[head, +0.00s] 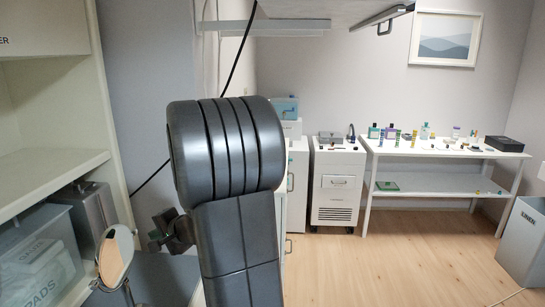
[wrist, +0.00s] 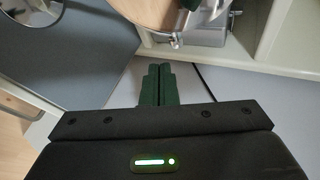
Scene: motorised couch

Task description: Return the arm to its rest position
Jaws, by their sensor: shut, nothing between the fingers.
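My dark arm stands raised in the middle of the head view and covers part of the room behind it. My gripper (wrist: 160,70) shows in the wrist view with its two dark green fingers together and nothing between them. In the head view the gripper (head: 157,238) is small, left of the arm and partly hidden by it. It points toward the left shelf unit, above and to the right of a round mirror (head: 114,258). I cannot tell its exact distance from the mirror or the shelf.
A cream shelf unit (head: 50,170) with a clear bin (head: 35,255) stands close on the left. A blue-grey surface (head: 165,280) lies below the gripper.

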